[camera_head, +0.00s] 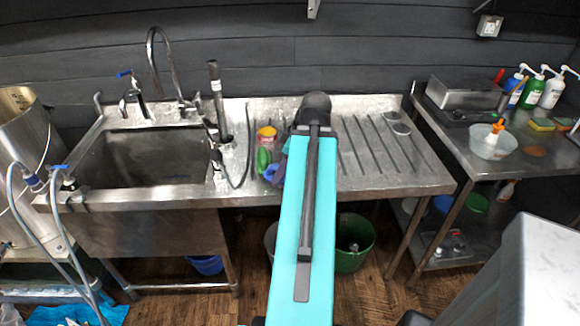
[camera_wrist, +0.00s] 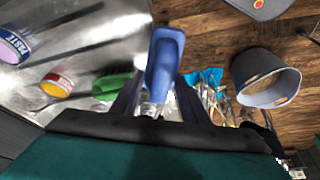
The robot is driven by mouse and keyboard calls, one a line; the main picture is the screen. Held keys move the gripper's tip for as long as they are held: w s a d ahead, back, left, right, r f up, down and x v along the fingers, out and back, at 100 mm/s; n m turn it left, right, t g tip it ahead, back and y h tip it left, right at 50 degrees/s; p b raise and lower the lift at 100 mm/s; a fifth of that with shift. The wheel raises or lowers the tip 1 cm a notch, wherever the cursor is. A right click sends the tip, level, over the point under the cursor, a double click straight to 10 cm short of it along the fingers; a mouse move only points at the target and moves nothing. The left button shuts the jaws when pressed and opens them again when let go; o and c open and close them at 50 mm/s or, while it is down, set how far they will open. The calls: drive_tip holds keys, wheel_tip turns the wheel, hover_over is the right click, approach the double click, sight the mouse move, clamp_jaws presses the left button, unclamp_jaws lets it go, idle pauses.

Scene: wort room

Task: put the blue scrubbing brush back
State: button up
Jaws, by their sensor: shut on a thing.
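The blue scrubbing brush (camera_wrist: 164,58) is between the fingers of my gripper (camera_wrist: 158,96) in the wrist view. Its blue body points away from the wrist, and pale bristles seem to show near the fingers. The gripper is shut on it. In the head view a little of the blue brush (camera_head: 278,176) shows at the counter's front edge, left of my turquoise arm, which hides most of the gripper. A green brush (camera_head: 262,160) lies just left of it; it also shows in the wrist view (camera_wrist: 112,86). I cannot tell whether the blue brush touches the counter.
A yellow and red tub (camera_head: 267,134) stands behind the green brush. The steel sink (camera_head: 145,158) is to the left, and the ribbed drainboard (camera_head: 375,150) to the right is mostly clear. A green bucket (camera_head: 353,245) stands below. The right side table (camera_head: 500,155) holds a bowl and bottles.

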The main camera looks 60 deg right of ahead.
drive_tip(key=shift+s+d, duration=0.25)
drive_tip(key=shift+s, duration=0.3)
drive_tip(key=shift+s+d, duration=0.25)
drive_tip(key=shift+s, duration=0.25)
drive_tip(key=shift+d, duration=0.1)
drive_tip(key=w+d+p, duration=0.2)
drive_tip(key=w+d, duration=0.2)
drive_tip(key=d, duration=0.2)
drive_tip(key=w+d+f+p, duration=0.1)
drive_tip(key=w+d, duration=0.3)
drive_tip(key=d, duration=0.3)
drive_tip(key=shift+w+d+f+p, duration=0.2)
drive_tip(key=shift+d+f+p, duration=0.05)
drive_tip(key=shift+f+p, duration=0.1)
drive_tip(key=shift+f+p, duration=0.75)
drive_tip(key=shift+f, duration=0.9)
drive_tip(key=shift+f, duration=0.15)
drive_tip(key=o, duration=1)
